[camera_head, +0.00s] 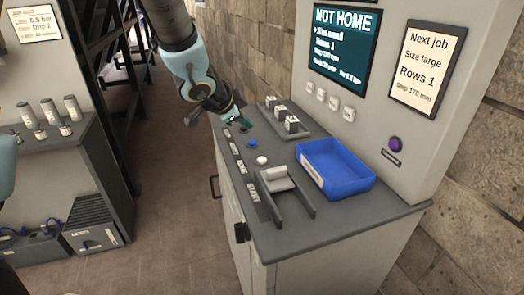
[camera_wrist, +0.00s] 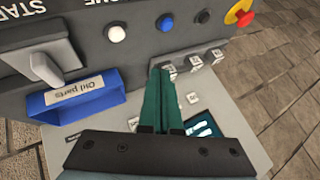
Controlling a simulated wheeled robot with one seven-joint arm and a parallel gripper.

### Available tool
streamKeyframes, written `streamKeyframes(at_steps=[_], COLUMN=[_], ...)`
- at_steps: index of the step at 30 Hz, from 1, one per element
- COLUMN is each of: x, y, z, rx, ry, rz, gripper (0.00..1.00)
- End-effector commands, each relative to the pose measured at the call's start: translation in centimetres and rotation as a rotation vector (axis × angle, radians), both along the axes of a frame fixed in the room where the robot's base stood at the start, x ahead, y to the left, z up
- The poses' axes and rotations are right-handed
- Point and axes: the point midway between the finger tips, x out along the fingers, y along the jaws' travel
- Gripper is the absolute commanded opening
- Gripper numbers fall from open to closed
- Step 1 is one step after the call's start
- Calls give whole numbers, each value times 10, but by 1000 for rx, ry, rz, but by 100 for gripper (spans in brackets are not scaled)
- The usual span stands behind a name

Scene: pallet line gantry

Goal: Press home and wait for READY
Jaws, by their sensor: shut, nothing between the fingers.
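The control desk (camera_head: 345,232) carries a row of buttons. A white button (camera_head: 262,160) and a blue button (camera_head: 251,144) show on it; in the wrist view the white button (camera_wrist: 116,33) sits left of the blue button (camera_wrist: 164,21). The label beside the white one is cut off there. The screen (camera_head: 344,45) reads NOT HOME. My gripper (camera_head: 238,120) is over the desk's far left part, beyond the blue button. In the wrist view its teal fingers (camera_wrist: 164,88) are shut and empty, with tips near the switches. I cannot tell its height above the desk.
A blue bin (camera_head: 338,170) labelled Old parts and a grey lever (camera_head: 277,180) marked START stand nearer. Three small switches (camera_head: 292,124) sit behind the buttons. A red and yellow stop button (camera_wrist: 240,14) shows at the wrist view's top right. A purple button (camera_head: 395,144) is on the upright panel.

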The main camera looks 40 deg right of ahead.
Motion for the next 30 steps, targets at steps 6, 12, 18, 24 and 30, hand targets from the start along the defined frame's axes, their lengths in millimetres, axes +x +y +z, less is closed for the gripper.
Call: streamKeyframes(at_steps=[6,12,18,24,30], x=[-26,-27,-26,-26,-26], y=[-23,-23,-23,-23,-22], z=[6,5,4,-8,-33], rx=[-10,-10,-10,-10,-10], ry=[-19,-19,-19,-18,-19], rz=[-107,-110,-107,-108,-107], gripper=[0,0,0,0,0])
